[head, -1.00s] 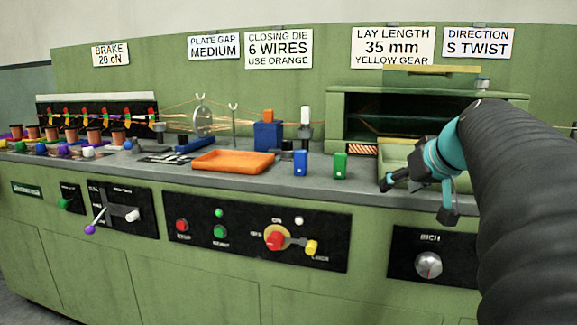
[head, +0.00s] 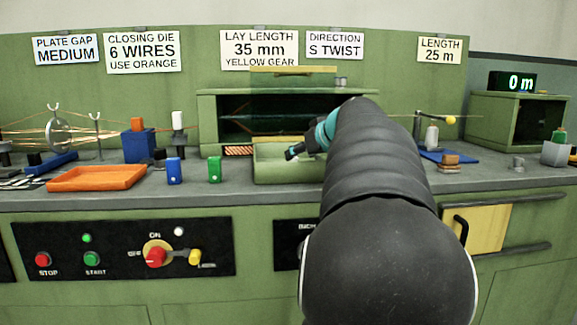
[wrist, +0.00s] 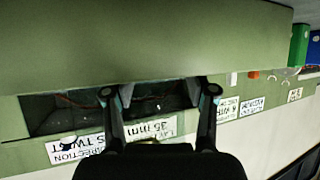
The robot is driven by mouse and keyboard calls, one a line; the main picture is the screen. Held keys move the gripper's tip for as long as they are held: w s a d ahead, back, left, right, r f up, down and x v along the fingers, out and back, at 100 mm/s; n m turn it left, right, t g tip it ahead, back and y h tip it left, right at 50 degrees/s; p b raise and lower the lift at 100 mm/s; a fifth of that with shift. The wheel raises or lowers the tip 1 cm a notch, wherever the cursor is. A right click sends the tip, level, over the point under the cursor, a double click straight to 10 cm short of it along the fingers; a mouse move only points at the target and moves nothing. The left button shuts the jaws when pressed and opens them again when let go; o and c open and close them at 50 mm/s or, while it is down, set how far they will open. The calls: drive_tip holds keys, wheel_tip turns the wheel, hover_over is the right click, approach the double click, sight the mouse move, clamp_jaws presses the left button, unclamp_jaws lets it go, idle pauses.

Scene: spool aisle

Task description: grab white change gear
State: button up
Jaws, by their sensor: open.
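I cannot make out a white change gear for certain in either view. A small white piece on a dark base (head: 178,120) stands behind the blue block, and a white cylinder (head: 432,138) stands right of my arm; neither clearly looks like a gear. My gripper (head: 294,152) is over the green tray-like front (head: 275,174) of the open cabinet (head: 209,110). In the wrist view my gripper (wrist: 158,95) has its fingers wide apart with nothing between them. The dark cabinet opening lies beyond, upside down. My arm hides part of the cabinet's right side.
A blue block (head: 174,170) and a green block (head: 214,169) stand near the bench front, beside an orange tray (head: 97,178). A blue mat (head: 448,157) with a brown block (head: 450,161) lies to the right.

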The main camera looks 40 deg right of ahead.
drive_tip(key=shift+d+r+p+x, duration=0.15)
drive_tip(key=shift+p+x, duration=0.1)
drive_tip(key=shift+x, duration=1.15)
drive_tip(key=shift+d+r+p+x, duration=0.1)
drive_tip(key=shift+d+p+x, duration=0.15)
drive_tip(key=shift+x, duration=1.15)
clamp_jaws()
